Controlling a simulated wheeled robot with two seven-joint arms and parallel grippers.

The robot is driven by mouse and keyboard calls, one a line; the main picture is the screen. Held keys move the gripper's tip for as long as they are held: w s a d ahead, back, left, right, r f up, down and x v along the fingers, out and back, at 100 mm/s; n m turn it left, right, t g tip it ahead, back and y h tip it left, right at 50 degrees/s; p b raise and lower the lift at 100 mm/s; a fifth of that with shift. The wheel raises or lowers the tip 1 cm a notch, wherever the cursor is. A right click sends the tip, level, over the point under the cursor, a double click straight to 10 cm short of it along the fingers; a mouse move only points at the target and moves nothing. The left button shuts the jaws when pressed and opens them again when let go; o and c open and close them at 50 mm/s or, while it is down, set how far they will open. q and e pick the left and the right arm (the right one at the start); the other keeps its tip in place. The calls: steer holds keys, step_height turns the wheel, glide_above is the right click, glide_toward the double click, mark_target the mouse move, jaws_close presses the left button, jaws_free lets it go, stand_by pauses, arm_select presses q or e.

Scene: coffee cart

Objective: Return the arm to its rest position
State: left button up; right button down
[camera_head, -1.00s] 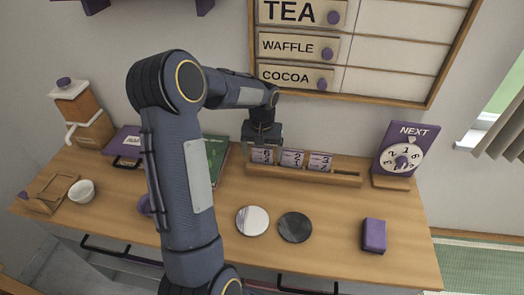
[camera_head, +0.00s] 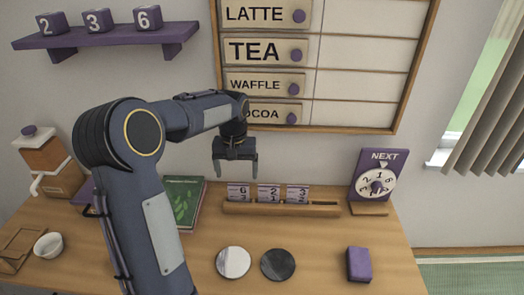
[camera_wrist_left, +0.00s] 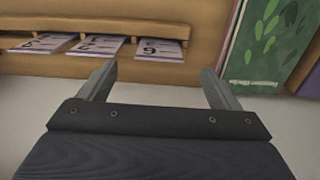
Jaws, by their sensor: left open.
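My left arm comes in from the left in the head view. My left gripper (camera_head: 235,170) hangs above the back of the wooden counter (camera_head: 320,265), fingers pointing down, open and empty. It is above and a little left of the wooden card rack (camera_head: 325,210), which holds three number cards (camera_head: 268,194). In the left wrist view the two open fingers (camera_wrist_left: 160,85) have nothing between them, and the cards (camera_wrist_left: 100,46) show beyond them, apart from the gripper. My right gripper is not in view.
The menu board (camera_head: 360,70) hangs on the wall behind the arm. A green book (camera_head: 184,200), purple NEXT dial (camera_head: 374,178), white disc (camera_head: 233,262), dark disc (camera_head: 278,264), purple block (camera_head: 359,264) and white bowl (camera_head: 48,245) stand on the counter. A purple shelf (camera_head: 110,36) holds number cubes.

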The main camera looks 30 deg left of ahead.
arm_select(q)
steer(key=s+d+r+m+t+h, duration=0.25)
steer(key=s+d+r, duration=0.35)
steer(key=s+d, duration=0.5)
steer(key=s+d+f+m+t, duration=0.1)
steer(key=s+d, duration=0.2)
steer(key=s, duration=0.3)
steer(key=s+d+f+t+h, duration=0.1)
steer(key=s+d+t, duration=0.1)
steer(key=s+d, duration=0.2)
steer(key=shift+s+d+f+m, duration=0.3)
steer(key=shift+s+f+m, duration=0.05)
steer(key=shift+s, duration=0.65)
